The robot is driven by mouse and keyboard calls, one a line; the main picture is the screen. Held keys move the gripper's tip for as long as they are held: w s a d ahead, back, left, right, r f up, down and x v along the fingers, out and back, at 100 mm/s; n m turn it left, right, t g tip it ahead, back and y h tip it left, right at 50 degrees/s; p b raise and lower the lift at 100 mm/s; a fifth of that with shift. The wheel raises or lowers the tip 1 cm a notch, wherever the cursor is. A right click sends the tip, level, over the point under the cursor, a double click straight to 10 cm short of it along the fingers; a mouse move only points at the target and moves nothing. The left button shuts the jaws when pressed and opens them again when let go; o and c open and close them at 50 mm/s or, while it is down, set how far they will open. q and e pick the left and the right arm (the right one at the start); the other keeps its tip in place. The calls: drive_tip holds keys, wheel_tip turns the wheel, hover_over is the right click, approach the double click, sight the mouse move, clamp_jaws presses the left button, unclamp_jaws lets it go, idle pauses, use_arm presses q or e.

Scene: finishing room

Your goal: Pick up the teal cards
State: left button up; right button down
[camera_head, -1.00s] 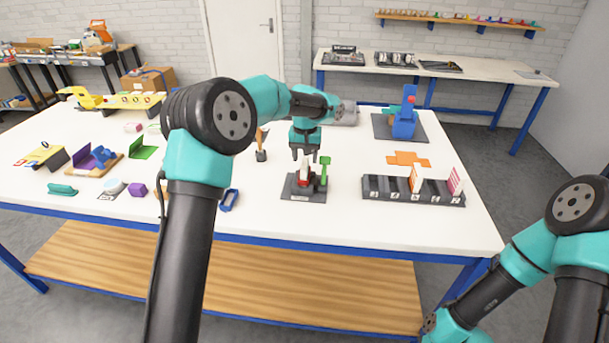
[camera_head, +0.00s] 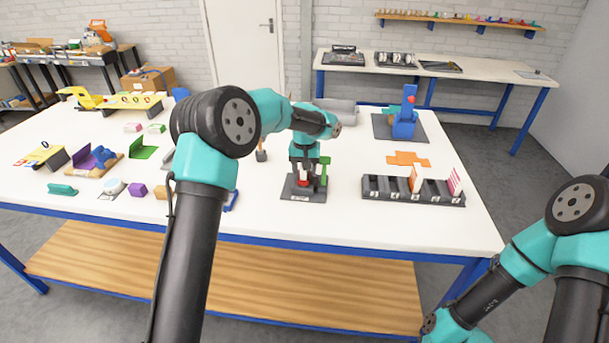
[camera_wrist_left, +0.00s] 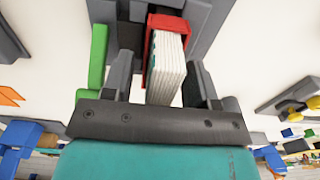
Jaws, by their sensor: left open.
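A stack of white cards with small teal marks (camera_wrist_left: 168,68) stands in a red holder (camera_wrist_left: 154,32) on a dark stand (camera_head: 303,190). The left wrist view shows my left gripper (camera_wrist_left: 163,82) open, with a finger on each side of the stack; I cannot tell whether either finger touches it. In the head view this gripper (camera_head: 304,168) is low over the stand and hides most of the cards. A green upright piece (camera_head: 324,168) rises at the stand's right side. My right arm is at the lower right, with its gripper outside the picture.
A dark slotted rack (camera_head: 413,192) to the right holds an orange-marked card and a pink-marked card. An orange flat piece (camera_head: 408,159) lies behind it, and a blue device (camera_head: 405,124) stands farther back. The white tabletop (camera_head: 345,228) is clear in front of the stand.

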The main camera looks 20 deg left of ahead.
use_arm(q)
drive_tip(key=shift+c, duration=0.2)
clamp_jaws()
idle(0.4)
